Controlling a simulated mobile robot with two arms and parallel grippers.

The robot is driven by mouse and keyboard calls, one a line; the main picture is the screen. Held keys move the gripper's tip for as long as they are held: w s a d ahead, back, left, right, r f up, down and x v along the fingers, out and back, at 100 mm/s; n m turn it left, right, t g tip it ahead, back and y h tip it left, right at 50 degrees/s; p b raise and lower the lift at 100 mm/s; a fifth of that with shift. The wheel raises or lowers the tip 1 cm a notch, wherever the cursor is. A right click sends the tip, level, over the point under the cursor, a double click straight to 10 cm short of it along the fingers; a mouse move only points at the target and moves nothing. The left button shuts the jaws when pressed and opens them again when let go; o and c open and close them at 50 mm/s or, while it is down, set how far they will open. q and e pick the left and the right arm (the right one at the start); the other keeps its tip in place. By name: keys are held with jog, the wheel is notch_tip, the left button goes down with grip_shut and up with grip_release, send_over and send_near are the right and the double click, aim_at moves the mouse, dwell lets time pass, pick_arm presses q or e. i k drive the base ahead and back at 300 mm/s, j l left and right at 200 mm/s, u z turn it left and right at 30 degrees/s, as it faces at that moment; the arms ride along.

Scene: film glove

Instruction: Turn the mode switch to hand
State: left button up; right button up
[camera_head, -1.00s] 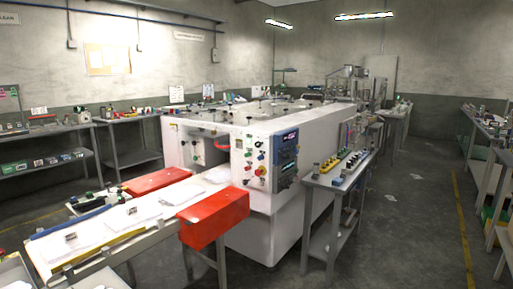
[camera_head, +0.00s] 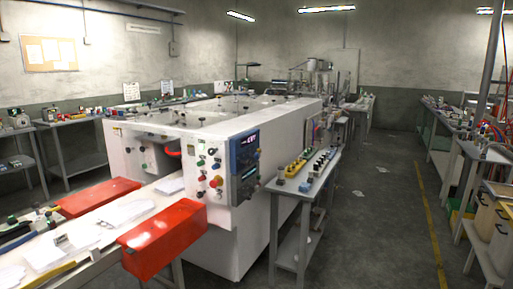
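A large white machine (camera_head: 225,225) stands in the middle of the view. Its front carries a control panel (camera_head: 212,172) with several coloured knobs and buttons, red, green, yellow and black. Beside them is a dark blue panel with a small lit display (camera_head: 245,143). Which of these controls is the mode switch is too small to tell, and its setting cannot be read. Neither of my grippers shows in this view.
A red box-shaped cover (camera_head: 163,240) and a conveyor bed with white sheets (camera_head: 105,228) stand at the machine's front left. A grey side table (camera_head: 300,190) with small parts stands close on its right.

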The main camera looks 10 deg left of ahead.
aim_at(211, 152)
jog(key=i+l, duration=0.1)
jog(key=i, duration=0.7)
jog(key=i+j+u, duration=0.15)
jog(key=i+u, duration=0.7)
